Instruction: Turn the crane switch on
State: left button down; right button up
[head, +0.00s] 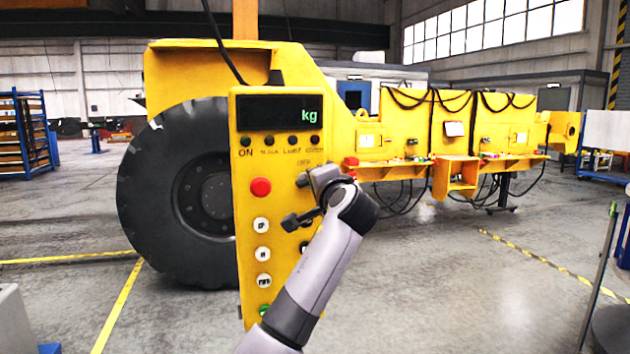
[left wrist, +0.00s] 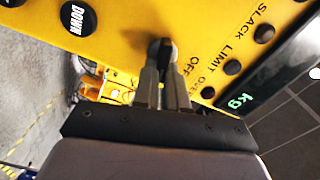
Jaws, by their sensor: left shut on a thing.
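The yellow crane control panel (head: 245,200) stands upright in front of me in the head view. It has a dark display with green "kg", an ON label, a red button and several push buttons. The crane switch (left wrist: 165,58) is a small dark knob on the panel face beside an OFF label in the left wrist view. My left gripper (left wrist: 164,72) is shut on this knob, one finger on each side. In the head view my left gripper (head: 314,182) and wrist cover the switch and part of the panel's right side. My right gripper is not in view.
A large black wheel (head: 150,195) and a long yellow machine (head: 405,120) stand behind the panel. A blue rack (head: 45,130) is at the far left. A thin post (head: 600,270) stands at the right. Grey floor between them is mostly clear.

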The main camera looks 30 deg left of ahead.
pick_arm(q)
jog(key=shift+f+m, duration=0.2)
jog(key=shift+m, duration=1.4)
jog(key=c, duration=1.2)
grip_release()
jog(key=shift+d, duration=0.15)
jog(key=b+v, duration=0.2)
jog(key=v, duration=0.5)
